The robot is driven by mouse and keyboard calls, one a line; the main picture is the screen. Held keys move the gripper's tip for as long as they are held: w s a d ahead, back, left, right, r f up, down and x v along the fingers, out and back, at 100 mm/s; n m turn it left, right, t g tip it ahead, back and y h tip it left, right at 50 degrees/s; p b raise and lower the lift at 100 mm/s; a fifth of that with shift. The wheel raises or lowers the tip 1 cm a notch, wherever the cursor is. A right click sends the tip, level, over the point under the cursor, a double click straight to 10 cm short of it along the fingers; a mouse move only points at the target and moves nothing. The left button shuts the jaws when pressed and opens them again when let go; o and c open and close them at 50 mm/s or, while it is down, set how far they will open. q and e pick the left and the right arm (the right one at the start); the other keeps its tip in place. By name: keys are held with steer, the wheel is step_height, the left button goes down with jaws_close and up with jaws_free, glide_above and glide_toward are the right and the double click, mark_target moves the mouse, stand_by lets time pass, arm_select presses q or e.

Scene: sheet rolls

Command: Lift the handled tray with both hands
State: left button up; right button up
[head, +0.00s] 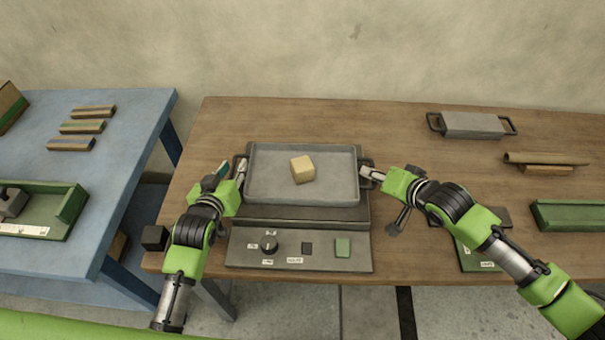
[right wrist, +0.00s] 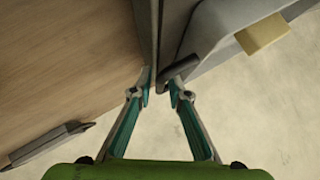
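The grey handled tray (head: 262,190) sits level on a dark device on the wooden table, with a tan block (head: 303,169) inside. The block also shows in the right wrist view (right wrist: 263,34). Dark handles stick out at the tray's left and right ends. My left gripper (head: 232,168) is open at the left handle, its fingertips apart. My right gripper (head: 369,174) is at the right handle (right wrist: 180,69). In the right wrist view its fingertips (right wrist: 160,82) are apart, with the handle at their tips; firm contact is not visible.
The device's panel (head: 300,248) with a knob and a green button lies in front of the tray. A blue table (head: 120,190) stands left.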

arm_select(q)
steer(key=c, duration=0.4)
arm_select(e)
steer(key=c, duration=0.4)
arm_select(q)
jaws_close()
arm_select(e)
jaws_close()
arm_select(q)
steer(key=shift+w+r, duration=0.1)
steer(key=shift+r, duration=0.1)
arm_select(e)
steer(key=shift+w+r, duration=0.1)
steer(key=shift+r, duration=0.1)
